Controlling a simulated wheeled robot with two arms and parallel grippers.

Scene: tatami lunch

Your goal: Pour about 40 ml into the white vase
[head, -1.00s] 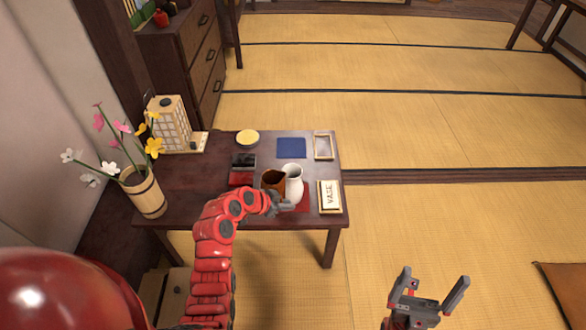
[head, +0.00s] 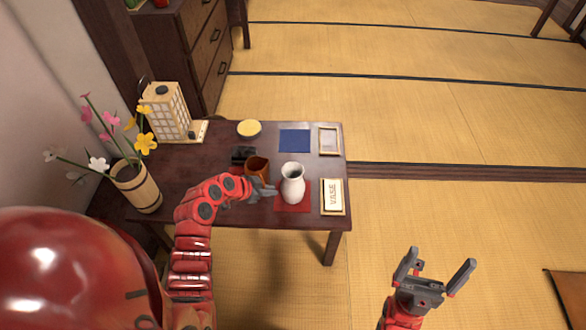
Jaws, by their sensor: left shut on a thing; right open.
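The white vase (head: 292,185) stands upright on a red cloth (head: 283,206) near the front right of the low dark table. My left gripper (head: 262,188) is shut on a brown cup (head: 257,167), just left of the vase. The cup is apart from the vase, and its opening shows at the top. The level of liquid in the cup and in the vase cannot be made out. My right gripper (head: 435,275) is open and empty, off the table to the right.

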